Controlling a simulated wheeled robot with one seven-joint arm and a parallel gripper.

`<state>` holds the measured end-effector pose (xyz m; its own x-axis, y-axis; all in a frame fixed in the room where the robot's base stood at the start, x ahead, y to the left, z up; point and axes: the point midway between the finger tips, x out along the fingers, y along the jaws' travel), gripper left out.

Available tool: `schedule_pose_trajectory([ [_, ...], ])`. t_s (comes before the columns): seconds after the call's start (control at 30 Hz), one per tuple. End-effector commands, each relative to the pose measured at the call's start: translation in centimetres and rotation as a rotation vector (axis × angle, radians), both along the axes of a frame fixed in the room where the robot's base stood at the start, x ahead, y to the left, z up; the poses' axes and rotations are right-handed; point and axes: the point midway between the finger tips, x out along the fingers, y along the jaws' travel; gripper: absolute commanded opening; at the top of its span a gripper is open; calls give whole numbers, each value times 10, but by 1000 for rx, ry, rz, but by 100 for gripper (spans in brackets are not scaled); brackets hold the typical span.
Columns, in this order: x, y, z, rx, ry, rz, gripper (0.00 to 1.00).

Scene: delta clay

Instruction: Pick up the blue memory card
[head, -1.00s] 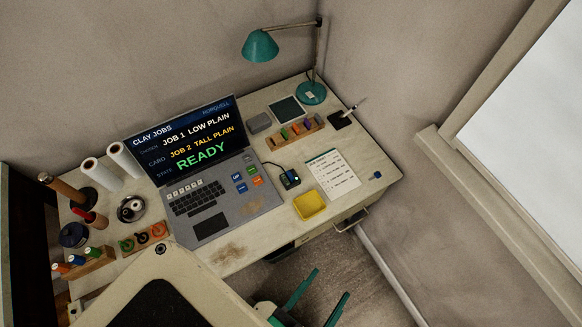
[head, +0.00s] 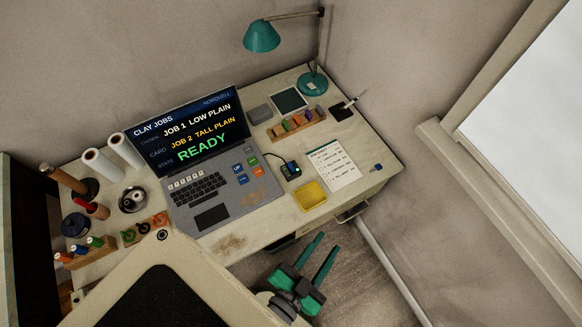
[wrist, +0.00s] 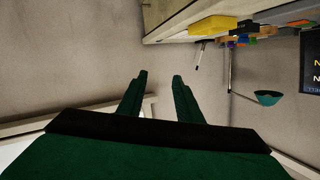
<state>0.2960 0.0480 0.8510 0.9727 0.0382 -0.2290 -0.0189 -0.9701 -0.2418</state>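A small blue piece that looks like the blue memory card (head: 376,167) lies flat on the desk near its right edge, right of the paper sheet. It is too small to make out detail, and I cannot pick it out in the wrist view. My gripper (head: 328,243) is in front of the desk's front edge, apart from the card and to its lower left. Its two green fingers are spread with nothing between them. The wrist view also shows the open, empty fingers (wrist: 160,76), with wall behind them.
On the desk (head: 365,196) are a yellow tray (head: 311,196), a small dark device with a green light (head: 291,171), a paper sheet (head: 333,165), a rack of coloured pieces (head: 297,124), a laptop (head: 212,215) and a teal lamp (head: 262,37). The desk around the card is mostly clear.

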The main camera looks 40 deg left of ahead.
Motion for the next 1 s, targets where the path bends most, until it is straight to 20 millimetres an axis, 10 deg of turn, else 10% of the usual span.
schedule_pose_trajectory([
  [0.5,145,154,47,437,-11,257,32],
  [1.0,190,304,142,514,63,743,32],
])
